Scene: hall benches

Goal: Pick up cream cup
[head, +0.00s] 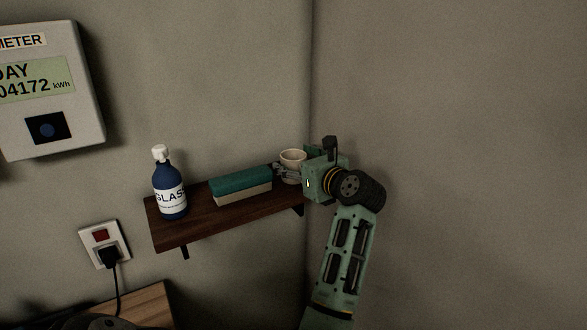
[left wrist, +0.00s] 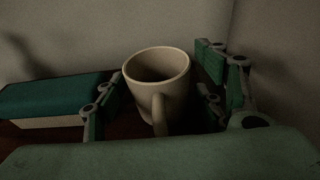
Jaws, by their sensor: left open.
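The cream cup (head: 292,157) stands upright at the right end of a dark wooden wall shelf (head: 230,217). In the left wrist view the cup (left wrist: 157,72) shows its open rim, with its handle turned toward the camera. My left gripper (head: 290,175) reaches in from the right, by the wall corner. In the left wrist view its open fingers (left wrist: 160,95) stand on both sides of the cup. I cannot tell whether either finger touches it. My right gripper is not in view.
A teal-topped sponge block (head: 241,184) lies left of the cup, close to the left finger. A wall meter (head: 50,120) and a socket with a plug (head: 104,243) are further left.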

